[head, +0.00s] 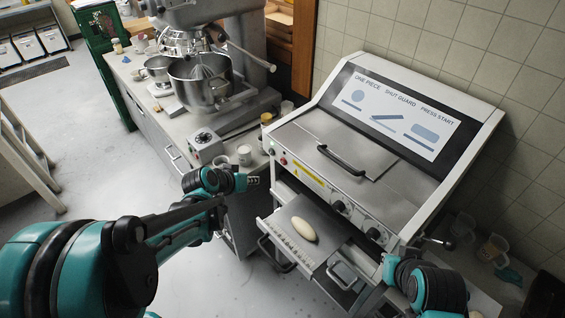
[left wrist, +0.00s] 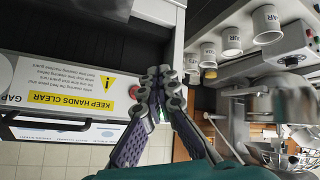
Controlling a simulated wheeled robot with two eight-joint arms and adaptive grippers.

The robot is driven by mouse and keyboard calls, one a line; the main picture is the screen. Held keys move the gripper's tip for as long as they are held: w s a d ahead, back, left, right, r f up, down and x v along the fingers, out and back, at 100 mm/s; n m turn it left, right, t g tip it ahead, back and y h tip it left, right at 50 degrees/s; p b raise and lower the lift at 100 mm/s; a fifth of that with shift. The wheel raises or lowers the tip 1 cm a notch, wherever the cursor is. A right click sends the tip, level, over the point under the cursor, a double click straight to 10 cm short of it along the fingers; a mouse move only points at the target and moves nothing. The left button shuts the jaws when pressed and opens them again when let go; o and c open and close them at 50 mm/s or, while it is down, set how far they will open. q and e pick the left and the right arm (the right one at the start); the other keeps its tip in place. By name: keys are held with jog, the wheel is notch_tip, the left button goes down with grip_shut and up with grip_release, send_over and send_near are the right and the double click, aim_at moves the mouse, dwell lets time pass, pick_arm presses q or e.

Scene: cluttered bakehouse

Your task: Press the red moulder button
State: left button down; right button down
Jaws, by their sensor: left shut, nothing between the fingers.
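The moulder (head: 345,150) is a grey machine with its front panel facing me. The small red button (head: 283,161) sits at the left end of that panel, beside the yellow warning label. In the left wrist view the red button (left wrist: 134,92) shows right beside the fingertips, partly hidden by them. My left gripper (head: 252,181) is shut and empty, just left of and below the button in the head view. I cannot tell whether its tips (left wrist: 160,76) touch the button. My right gripper (head: 390,268) is low by the moulder's right front, its fingers not clear.
A pale dough piece (head: 304,229) lies on the tray (head: 322,247) sticking out below the panel. The lid with its black handle (head: 340,161) is above. A mixer (head: 205,85), a dial box (head: 205,146) and cups (head: 244,154) crowd the counter at left.

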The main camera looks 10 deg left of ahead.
aim_at(283, 162)
pick_arm(q)
jog(key=w+d, duration=0.5)
jog(key=w, duration=0.1)
jog(key=shift+w+d, duration=0.15)
jog(key=shift+w, duration=0.25)
jog(key=shift+w+b, duration=0.15)
jog(key=shift+b, duration=0.15)
dwell(1.0)
jog(key=shift+w+d, duration=0.2)
jog(key=shift+w+d, duration=0.3)
jog(key=shift+w, duration=0.05)
dwell(0.8)
jog(key=shift+s+a, duration=0.55)
jog(key=shift+s, duration=0.15)
dwell(0.3)
